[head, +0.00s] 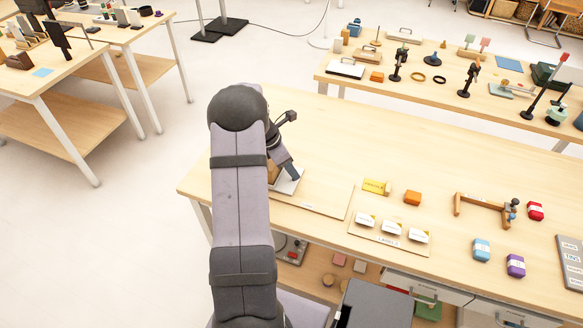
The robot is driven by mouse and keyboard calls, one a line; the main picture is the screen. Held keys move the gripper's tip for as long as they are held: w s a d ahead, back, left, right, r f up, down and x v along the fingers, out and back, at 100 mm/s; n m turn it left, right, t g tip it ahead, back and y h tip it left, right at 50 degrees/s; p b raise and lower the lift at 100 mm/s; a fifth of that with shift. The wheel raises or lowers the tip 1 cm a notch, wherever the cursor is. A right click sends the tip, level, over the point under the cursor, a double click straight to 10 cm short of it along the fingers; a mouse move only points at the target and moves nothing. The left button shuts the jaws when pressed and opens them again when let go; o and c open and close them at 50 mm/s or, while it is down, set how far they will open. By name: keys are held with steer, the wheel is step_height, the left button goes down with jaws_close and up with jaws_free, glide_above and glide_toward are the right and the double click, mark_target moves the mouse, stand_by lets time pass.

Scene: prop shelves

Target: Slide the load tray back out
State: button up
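My arm rises through the middle of the view and hides much of the left end of the long table. My gripper (291,174) is low over that end, and its fingers are too small and covered to tell if they are open or shut. A pale tray (292,187) lies directly under it at the left end of a light wooden board (325,201). A brown wooden piece (273,172) shows beside the gripper, partly behind my arm. I cannot tell whether the gripper touches the tray. No label naming the load tray can be read.
Drawers and a shelf are below. The table's back strip is clear.

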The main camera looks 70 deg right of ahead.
steer(key=shift+x, duration=0.75)
steer(key=shift+c, duration=0.3)
jaws_close()
steer(key=shift+s, duration=0.1)
steer(key=s+p, duration=0.3)
steer(key=s, duration=1.4)
steer(key=shift+s, duration=0.1)
